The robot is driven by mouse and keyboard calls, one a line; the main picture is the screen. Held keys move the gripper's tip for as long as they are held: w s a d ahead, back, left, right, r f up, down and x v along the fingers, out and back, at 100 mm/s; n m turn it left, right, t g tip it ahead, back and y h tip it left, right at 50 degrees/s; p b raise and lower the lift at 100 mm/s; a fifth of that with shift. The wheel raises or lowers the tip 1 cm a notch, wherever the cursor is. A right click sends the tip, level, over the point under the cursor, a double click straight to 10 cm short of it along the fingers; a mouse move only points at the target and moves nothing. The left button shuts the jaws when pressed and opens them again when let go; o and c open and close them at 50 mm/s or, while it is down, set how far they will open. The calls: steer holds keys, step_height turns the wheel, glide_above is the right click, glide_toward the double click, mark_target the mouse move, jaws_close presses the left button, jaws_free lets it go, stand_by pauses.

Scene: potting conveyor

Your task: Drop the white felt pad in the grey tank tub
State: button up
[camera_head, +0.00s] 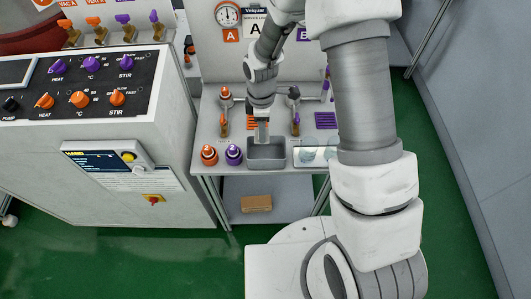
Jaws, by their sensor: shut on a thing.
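The grey tank tub (267,165) stands at the front edge of a light bench, its open top facing up. My gripper (262,138) points down over the tub's back part, its tips at about the rim in this view. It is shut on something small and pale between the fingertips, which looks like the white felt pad. The pad is too small here and too much covered by the fingers to show its outline. I cannot tell how far the tips are above the tub floor.
A clear tray (302,163) with pale round pieces stands right of the tub. An orange-capped bottle (209,155) and a purple-capped bottle (233,155) stand close on its left. Valves with handles rise behind. A brown box (256,203) lies on the lower shelf.

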steer(key=shift+f+b, duration=1.3)
steer(key=shift+f, duration=1.05)
steer(key=o, duration=1.4)
step_height(320, 180, up, 18)
steer(key=shift+f, duration=0.2)
